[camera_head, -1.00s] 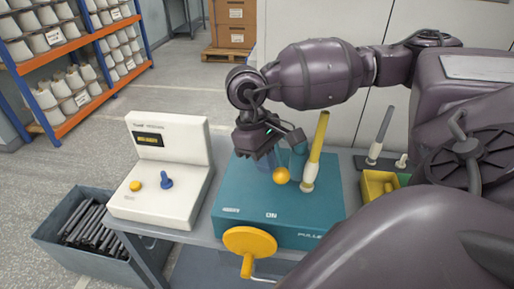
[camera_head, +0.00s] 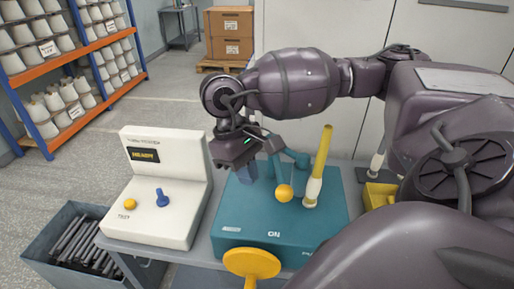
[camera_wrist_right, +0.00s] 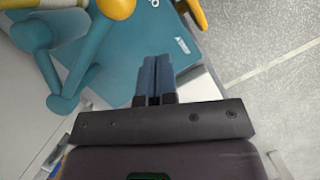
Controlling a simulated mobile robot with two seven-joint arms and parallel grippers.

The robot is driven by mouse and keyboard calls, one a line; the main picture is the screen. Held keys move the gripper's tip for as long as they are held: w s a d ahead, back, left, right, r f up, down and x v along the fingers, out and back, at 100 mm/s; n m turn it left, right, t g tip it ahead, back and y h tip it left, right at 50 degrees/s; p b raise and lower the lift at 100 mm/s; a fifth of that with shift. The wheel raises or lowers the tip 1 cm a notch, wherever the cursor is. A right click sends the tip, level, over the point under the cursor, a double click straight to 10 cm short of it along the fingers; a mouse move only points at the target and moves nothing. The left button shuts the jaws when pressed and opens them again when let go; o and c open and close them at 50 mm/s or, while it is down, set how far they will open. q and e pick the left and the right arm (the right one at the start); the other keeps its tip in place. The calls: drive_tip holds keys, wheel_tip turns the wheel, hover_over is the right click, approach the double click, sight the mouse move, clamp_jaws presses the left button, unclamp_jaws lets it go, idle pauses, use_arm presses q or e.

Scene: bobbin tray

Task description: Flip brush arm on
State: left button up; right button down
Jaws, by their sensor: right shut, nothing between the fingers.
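The brush arm is a teal bent lever (camera_head: 278,167) with a yellow ball knob (camera_head: 284,193). It stands on a teal box (camera_head: 250,223), and its knob end is on the side towards the front "ON" label. The lever and the knob (camera_wrist_right: 117,7) also show in the right wrist view. My right gripper (camera_head: 247,175) is over the left part of the box, left of the knob and apart from it. Its blue-grey fingers (camera_wrist_right: 155,78) are shut and empty. My left gripper is not in view.
A tall yellow handle (camera_head: 322,155) stands just right of the knob. A yellow handwheel (camera_head: 252,263) is on the box's front. A white console (camera_head: 150,225) with a blue lever stands left. A yellow bin (camera_head: 378,195) is right. A bin of dark rods (camera_head: 45,245) sits lower left.

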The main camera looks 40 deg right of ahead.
drive_tip(key=s+a+v, duration=0.1)
drive_tip(key=v, duration=0.8)
drive_tip(key=shift+w+r, duration=0.15)
drive_tip(key=shift+r, duration=0.25)
